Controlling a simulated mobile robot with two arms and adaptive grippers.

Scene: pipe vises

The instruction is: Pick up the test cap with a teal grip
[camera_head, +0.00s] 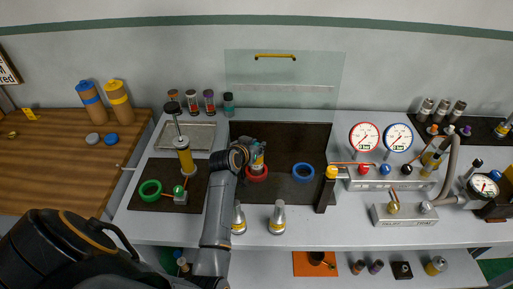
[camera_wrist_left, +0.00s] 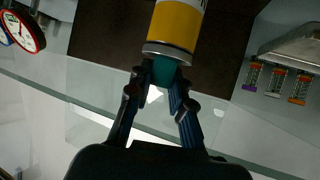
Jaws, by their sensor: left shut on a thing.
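My left gripper (camera_head: 254,150) is over the dark mat in the middle of the bench. In the left wrist view the gripper (camera_wrist_left: 158,86) is shut on a teal grip (camera_wrist_left: 163,72). The grip joins a metal collar and a yellow-banded body, the test cap (camera_wrist_left: 175,25), whose far end runs out of that view. In the head view the cap (camera_head: 259,166) shows partly below the fingers, over or within a red ring (camera_head: 257,175). I cannot tell whether it touches the mat. My right gripper is not in view.
A blue ring (camera_head: 302,171) lies on the mat to the right. Two silver cones (camera_head: 278,218) stand in front. A black post with a yellow top (camera_head: 327,190) and the gauge block (camera_head: 390,180) stand right. A clear panel (camera_head: 284,85) rises behind. A metal tray (camera_head: 185,136) is left.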

